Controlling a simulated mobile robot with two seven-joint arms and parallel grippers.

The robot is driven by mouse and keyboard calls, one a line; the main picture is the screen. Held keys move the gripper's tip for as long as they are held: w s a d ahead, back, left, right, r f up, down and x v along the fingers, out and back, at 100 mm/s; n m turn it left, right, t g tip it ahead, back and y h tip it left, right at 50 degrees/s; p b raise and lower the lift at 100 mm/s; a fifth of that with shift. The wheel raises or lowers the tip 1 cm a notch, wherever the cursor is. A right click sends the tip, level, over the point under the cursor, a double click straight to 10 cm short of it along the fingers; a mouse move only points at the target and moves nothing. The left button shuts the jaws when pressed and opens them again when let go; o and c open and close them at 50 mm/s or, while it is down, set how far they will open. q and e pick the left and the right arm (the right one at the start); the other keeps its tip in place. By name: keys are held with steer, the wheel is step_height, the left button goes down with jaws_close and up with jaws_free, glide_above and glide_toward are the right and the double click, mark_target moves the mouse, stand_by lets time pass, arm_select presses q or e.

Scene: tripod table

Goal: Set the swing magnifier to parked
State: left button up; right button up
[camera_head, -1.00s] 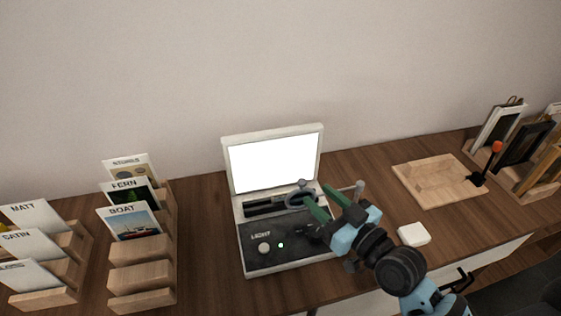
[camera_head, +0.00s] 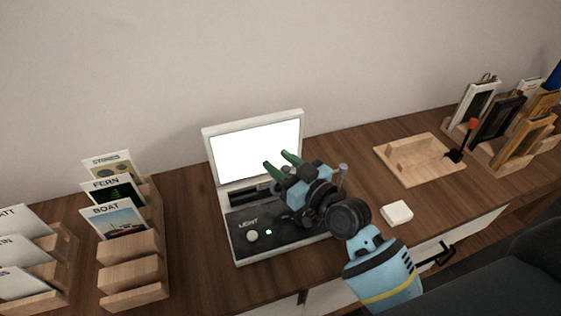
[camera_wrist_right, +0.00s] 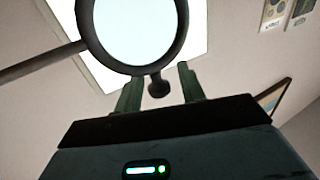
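The swing magnifier shows in the right wrist view as a dark ring around a clear lens (camera_wrist_right: 139,28), with a thin arm (camera_wrist_right: 40,62) running left and a short dark knob (camera_wrist_right: 158,86) below the ring. My right gripper (camera_head: 278,160) is in front of the lit screen in the head view, with its green fingers apart. In the wrist view the fingers (camera_wrist_right: 158,75) stand either side of the knob, with gaps showing. In the head view only the magnifier's grey post (camera_head: 343,174) shows; my gripper hides the lens. My left gripper is not in view.
The light box (camera_head: 236,247) has a raised white screen (camera_head: 256,150), a knob and a green light. Card racks (camera_head: 133,246) stand left. A white block (camera_head: 397,213), a wooden tray (camera_head: 388,169) and a frame rack (camera_head: 487,152) are right.

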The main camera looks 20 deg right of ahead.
steer(key=shift+w+a, duration=0.1)
steer(key=shift+w, duration=0.1)
jaws_close()
steer(key=shift+s, duration=0.15)
stand_by(0.3)
